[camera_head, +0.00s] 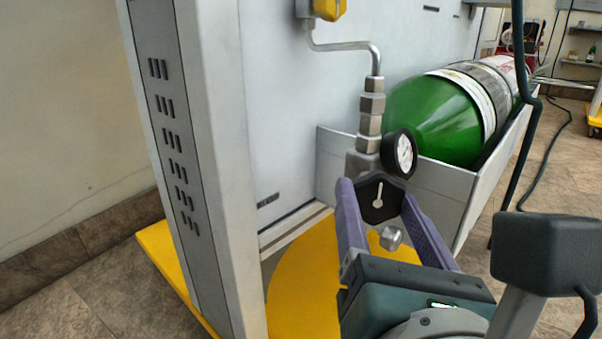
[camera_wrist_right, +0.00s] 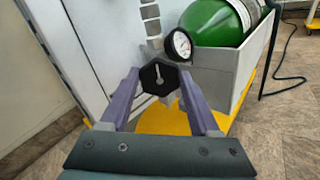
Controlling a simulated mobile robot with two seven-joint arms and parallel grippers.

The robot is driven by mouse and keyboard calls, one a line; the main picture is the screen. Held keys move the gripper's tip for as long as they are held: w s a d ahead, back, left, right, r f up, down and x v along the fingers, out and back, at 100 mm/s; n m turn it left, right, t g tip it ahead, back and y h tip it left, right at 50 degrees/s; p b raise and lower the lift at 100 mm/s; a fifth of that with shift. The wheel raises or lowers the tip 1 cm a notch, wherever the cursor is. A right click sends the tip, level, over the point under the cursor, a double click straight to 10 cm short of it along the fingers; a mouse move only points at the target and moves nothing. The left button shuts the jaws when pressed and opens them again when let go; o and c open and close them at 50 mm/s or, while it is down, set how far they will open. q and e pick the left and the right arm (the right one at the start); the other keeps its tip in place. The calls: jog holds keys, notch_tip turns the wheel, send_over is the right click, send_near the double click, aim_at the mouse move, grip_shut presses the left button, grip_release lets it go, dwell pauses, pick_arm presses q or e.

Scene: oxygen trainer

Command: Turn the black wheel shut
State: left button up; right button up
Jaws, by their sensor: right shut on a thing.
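The black wheel (camera_head: 379,199) is a dark knob with a light pointer mark on its face, set below the pressure gauge on a metal valve. It also shows in the right wrist view (camera_wrist_right: 158,79). My right gripper (camera_head: 377,200) has its two purple fingers on either side of the wheel and is shut on it. The fingers also flank the wheel in the wrist view (camera_wrist_right: 159,84). The pointer mark stands nearly upright in both views. The backs of the fingertips are hidden. My left gripper is not in view.
A round gauge (camera_head: 404,154) sits just above the wheel. A metal fitting and pipe (camera_head: 371,105) rise above it. A green cylinder (camera_head: 437,119) lies in a grey tray (camera_head: 445,184) behind. A grey column (camera_head: 215,170) stands at left. A yellow base (camera_head: 305,285) lies below.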

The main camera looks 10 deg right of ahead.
jog(key=shift+r, duration=0.1)
jog(key=o, duration=1.4)
jog(key=shift+c, duration=0.2)
jog(key=s+a+p, duration=0.1)
jog(key=s, duration=0.9)
jog(key=shift+a, duration=0.35)
jog(key=shift+w, duration=0.1)
